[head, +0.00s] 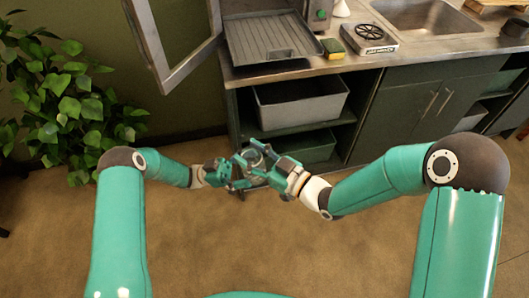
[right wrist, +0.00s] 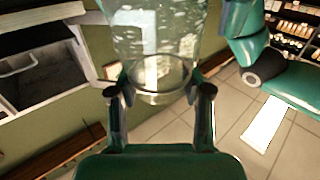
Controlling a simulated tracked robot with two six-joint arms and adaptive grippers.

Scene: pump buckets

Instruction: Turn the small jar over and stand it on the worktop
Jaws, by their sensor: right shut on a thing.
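The small jar (head: 254,157) is clear glass, and it fills the upper middle of the right wrist view (right wrist: 155,50). My right gripper (head: 264,163) is shut on it, with one finger on each side in the right wrist view (right wrist: 158,92). The jar is in the air in front of the cabinet, below worktop height in the picture. My left gripper (head: 232,172) is close beside the jar on its left. Whether its fingers touch the jar or are open is too small to tell. The worktop (head: 345,66) runs along the top right.
A ridged grey tray (head: 270,40), a sponge (head: 333,47) and a square device with a round grille (head: 369,38) stand on the worktop, left of the sink (head: 425,14). An open framed door (head: 180,70) juts out at the left. A plant (head: 65,100) stands far left.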

